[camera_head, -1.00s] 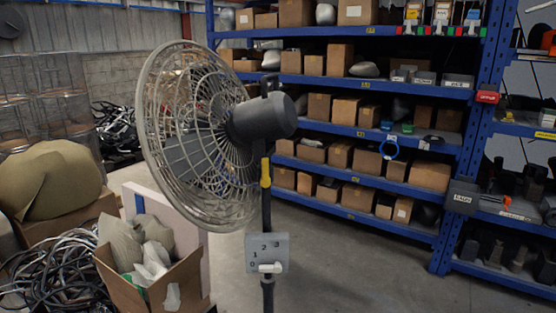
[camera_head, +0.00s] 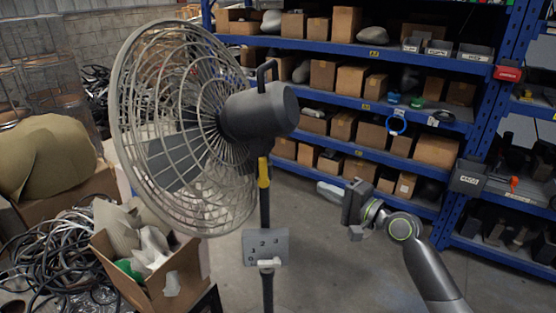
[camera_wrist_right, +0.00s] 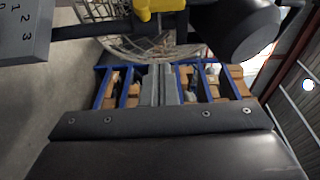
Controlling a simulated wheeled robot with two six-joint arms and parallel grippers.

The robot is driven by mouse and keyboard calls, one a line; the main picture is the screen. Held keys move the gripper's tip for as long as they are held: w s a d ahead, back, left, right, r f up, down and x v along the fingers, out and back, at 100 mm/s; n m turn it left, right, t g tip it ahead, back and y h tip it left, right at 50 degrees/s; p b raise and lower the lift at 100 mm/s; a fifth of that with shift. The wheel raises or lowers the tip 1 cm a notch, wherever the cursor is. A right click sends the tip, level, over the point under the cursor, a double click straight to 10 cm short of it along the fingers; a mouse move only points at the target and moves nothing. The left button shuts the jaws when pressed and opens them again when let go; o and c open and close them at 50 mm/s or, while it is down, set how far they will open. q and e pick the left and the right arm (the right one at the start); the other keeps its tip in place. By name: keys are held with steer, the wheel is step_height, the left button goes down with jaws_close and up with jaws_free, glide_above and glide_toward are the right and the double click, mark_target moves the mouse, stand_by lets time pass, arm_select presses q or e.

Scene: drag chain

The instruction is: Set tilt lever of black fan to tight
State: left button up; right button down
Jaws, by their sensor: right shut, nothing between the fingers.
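The black fan has a dark motor housing (camera_head: 260,112) behind a pale round wire grille (camera_head: 185,130), on an upright dark pole (camera_head: 266,215). A yellow lever piece (camera_head: 264,172) sits on the pole just below the housing, roughly upright along it. In the right wrist view the yellow piece (camera_wrist_right: 155,7) is at the top edge, partly cut off, and the motor housing (camera_wrist_right: 240,28) is beside it. My right gripper (camera_head: 328,191) is right of the pole, pointing left, shut and empty, apart from the lever. Its fingers also show in the wrist view (camera_wrist_right: 158,84). My left gripper is out of view.
A grey numbered panel (camera_head: 265,245) with a white knob is on the pole below the lever. Blue shelving (camera_head: 400,107) with boxes stands behind. An open carton (camera_head: 165,275) and tangled cables (camera_head: 55,250) lie at left. Floor right of the pole is clear.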

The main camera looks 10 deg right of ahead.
mark_target(263, 172)
steer(key=shift+s+a+r, duration=0.1)
steer(key=shift+a+r, duration=0.05)
steer(key=shift+r, duration=0.25)
steer(key=shift+s+a+r, duration=0.1)
steer(key=shift+r, duration=0.3)
steer(key=s+a+p+x, duration=0.1)
steer(key=p+x, duration=0.4)
steer(key=x, duration=0.8)
steer(key=shift+s+a, duration=0.4)
steer(key=shift+a, duration=0.3)
